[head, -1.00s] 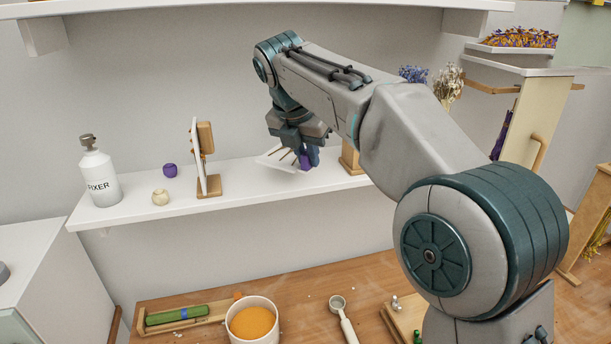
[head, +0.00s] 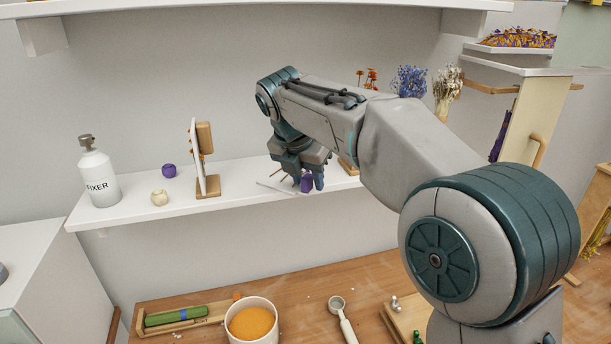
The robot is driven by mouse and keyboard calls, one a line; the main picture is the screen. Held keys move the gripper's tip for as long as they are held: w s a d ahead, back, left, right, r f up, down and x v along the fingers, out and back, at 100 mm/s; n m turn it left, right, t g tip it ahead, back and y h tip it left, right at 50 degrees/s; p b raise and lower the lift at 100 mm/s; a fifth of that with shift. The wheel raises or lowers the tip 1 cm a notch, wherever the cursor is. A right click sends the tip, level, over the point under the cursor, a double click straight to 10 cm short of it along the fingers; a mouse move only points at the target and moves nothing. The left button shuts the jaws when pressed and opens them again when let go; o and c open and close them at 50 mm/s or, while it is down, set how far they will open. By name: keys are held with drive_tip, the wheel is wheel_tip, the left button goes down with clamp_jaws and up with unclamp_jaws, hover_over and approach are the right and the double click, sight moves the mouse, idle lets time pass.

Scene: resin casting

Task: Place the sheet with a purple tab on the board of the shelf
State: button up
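My gripper (head: 309,187) points down at the white shelf board (head: 242,180), right of the wooden stand. The purple tab (head: 307,184) shows at its fingers. The pale sheet (head: 276,188) extends left from the tab, seen almost edge-on, lying on or just above the board; I cannot tell which. Thin brown marks or stems show above the sheet. The gripper hides part of the tab, and whether the fingers still press on it is not clear.
A wooden stand with an upright white panel (head: 196,160), a purple ball (head: 169,170), a cream ball (head: 160,197) and a white FIXER bottle (head: 98,178) stand left on the board. Dried flowers (head: 409,80) are behind my arm. Below, a cup of orange material (head: 251,322) stands on the bench.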

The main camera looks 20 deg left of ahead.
drive_tip(key=v, duration=1.2)
drive_tip(key=shift+r+p, duration=0.15)
drive_tip(key=shift+p, duration=0.2)
drive_tip(key=s+d+f+m, duration=0.2)
drive_tip(key=d+f+m, duration=0.1)
drive_tip(key=d+m, duration=0.35)
drive_tip(key=s+d+f+m, duration=0.2)
drive_tip(key=d+m, duration=0.3)
drive_tip(key=d, duration=0.3)
drive_tip(key=s+d+f+m, duration=0.3)
drive_tip(key=d+m, duration=0.3)
drive_tip(key=d, duration=0.1)
drive_tip(key=s+d+f+m+y, duration=0.1)
drive_tip(key=s+d+f+m, duration=0.9)
drive_tip(key=m, duration=0.5)
wheel_tip(320, 180, down, 3)
drive_tip(key=s, duration=0.2)
drive_tip(key=shift+s+d+f+m, duration=0.2)
drive_tip(key=shift+s+d+m, duration=0.1)
drive_tip(key=shift+d+m, duration=0.1)
